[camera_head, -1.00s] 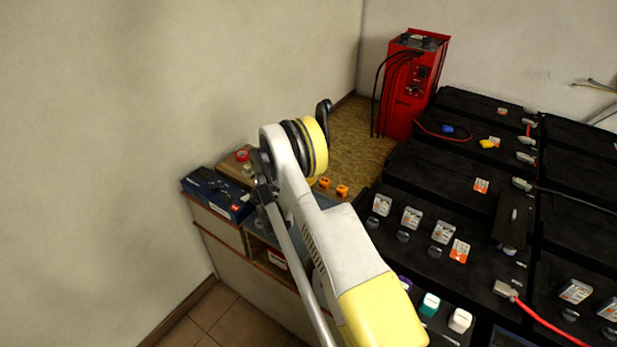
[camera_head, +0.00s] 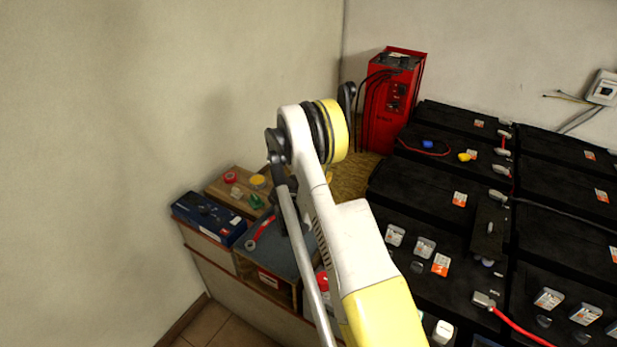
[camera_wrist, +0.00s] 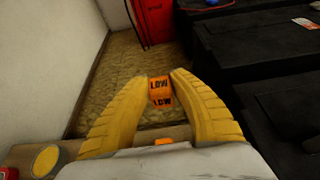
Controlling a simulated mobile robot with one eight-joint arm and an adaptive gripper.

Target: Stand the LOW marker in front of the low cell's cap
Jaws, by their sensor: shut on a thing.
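The orange LOW marker (camera_wrist: 159,94), with black lettering, sits between the yellow fingertips in the wrist view. My gripper (camera_wrist: 161,80) is shut on it, over or near the brown rough board. In the head view my own arm hides most of the gripper and the marker. Black battery cells (camera_head: 405,187) fill the right side, away from the gripper. Dark grey caps, such as this one (camera_head: 417,267), sit near small white and orange labels. I cannot tell which cell is the low one.
A red charger (camera_head: 393,100) with black cables stands at the back. A blue box (camera_head: 208,217) and a wooden tray (camera_head: 225,207) lie on the bench at left. A red cable (camera_head: 520,330) crosses the cells. Another orange piece (camera_wrist: 163,141) shows below the marker.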

